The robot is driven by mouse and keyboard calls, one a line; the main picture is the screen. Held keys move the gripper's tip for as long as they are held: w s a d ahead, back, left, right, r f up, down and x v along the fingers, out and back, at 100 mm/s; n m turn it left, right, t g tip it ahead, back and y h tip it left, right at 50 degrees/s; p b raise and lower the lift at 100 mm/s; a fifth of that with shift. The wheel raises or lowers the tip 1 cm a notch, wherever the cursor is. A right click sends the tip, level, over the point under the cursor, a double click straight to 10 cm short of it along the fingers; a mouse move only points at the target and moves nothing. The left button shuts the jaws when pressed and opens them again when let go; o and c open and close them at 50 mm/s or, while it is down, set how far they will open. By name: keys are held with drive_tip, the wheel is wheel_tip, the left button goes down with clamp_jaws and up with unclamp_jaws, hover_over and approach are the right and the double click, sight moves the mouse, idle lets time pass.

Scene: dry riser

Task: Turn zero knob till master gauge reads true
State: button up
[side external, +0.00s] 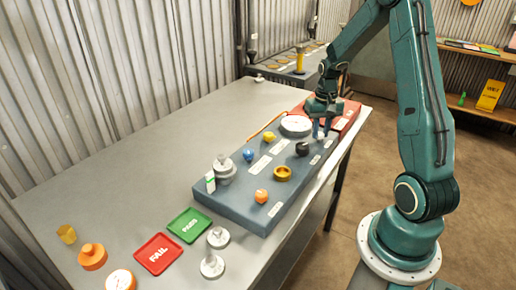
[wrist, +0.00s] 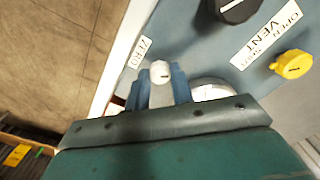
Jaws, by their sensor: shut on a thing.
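The white zero knob (wrist: 160,72) stands on the blue-grey panel (side external: 228,198) beside a ZERO label (wrist: 139,53). My gripper (wrist: 160,84) is shut on this knob, with a blue-grey finger on each side. In the side view my gripper (side external: 319,128) is at the panel's far right end, where it mostly hides the knob. The master gauge (side external: 296,124), a round white dial, lies just left of it. Its reading is too small to tell in the side view. In the wrist view only a slice of the gauge (wrist: 210,93) shows beyond my gripper.
A black knob (side external: 302,149) with a VENT label, a yellow knob (side external: 269,136), a blue knob (side external: 248,155) and an orange knob (side external: 261,196) stand on the panel. A red FAIL tray (side external: 174,244) and green PASS tray (side external: 181,237) lie near the front. The table's left side is clear.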

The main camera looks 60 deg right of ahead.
sight(320, 133)
drive_tip(key=shift+n, duration=0.4)
drive_tip(key=o, duration=1)
drive_tip(key=shift+r, duration=0.15)
wheel_tip(320, 133, up, 14)
drive_tip(key=shift+f, duration=0.2)
idle(0.3)
